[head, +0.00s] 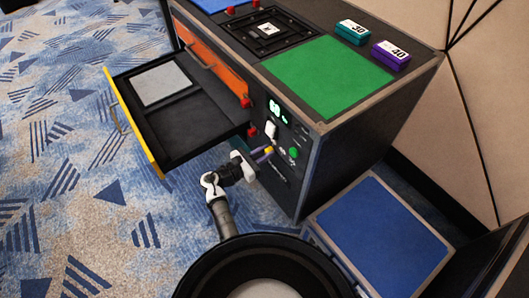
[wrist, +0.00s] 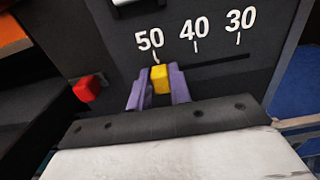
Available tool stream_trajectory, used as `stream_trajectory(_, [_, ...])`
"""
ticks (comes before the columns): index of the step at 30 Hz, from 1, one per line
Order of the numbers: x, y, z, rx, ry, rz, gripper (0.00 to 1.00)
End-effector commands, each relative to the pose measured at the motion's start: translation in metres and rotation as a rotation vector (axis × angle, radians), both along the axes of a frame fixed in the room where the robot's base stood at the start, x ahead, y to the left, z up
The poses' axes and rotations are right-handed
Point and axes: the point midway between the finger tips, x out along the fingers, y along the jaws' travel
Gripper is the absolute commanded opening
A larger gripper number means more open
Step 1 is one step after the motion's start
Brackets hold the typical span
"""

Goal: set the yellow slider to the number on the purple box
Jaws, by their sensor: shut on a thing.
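The yellow slider (wrist: 160,79) is a small block on the dark front panel of the cabinet. In the wrist view it stands under the 50 mark, at the left of a scale that also shows 40 and 30. My gripper (wrist: 158,88) has one purple finger on each side of the slider and is shut on it. In the head view my gripper (head: 265,153) is at the panel, and the slider is small and hard to make out there. The purple box (head: 390,56) lies on the cabinet top at the right, and its label reads 40.
A teal box (head: 352,32) lies beside the purple one. An open drawer (head: 195,128) juts out left of my arm. A red knob (wrist: 87,88) sits left of the slider. A blue-topped box (head: 380,235) stands at the lower right. The slot right of the slider looks clear.

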Motion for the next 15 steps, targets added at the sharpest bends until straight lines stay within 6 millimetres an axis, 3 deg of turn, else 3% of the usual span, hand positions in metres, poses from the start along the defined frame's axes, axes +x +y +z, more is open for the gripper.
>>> stream_trajectory(7, [-0.004, -0.003, 0.002, 0.000, 0.001, -0.001, 0.00])
stream_trajectory(15, [-0.035, -0.026, 0.003, 0.000, 0.004, -0.003, 0.00])
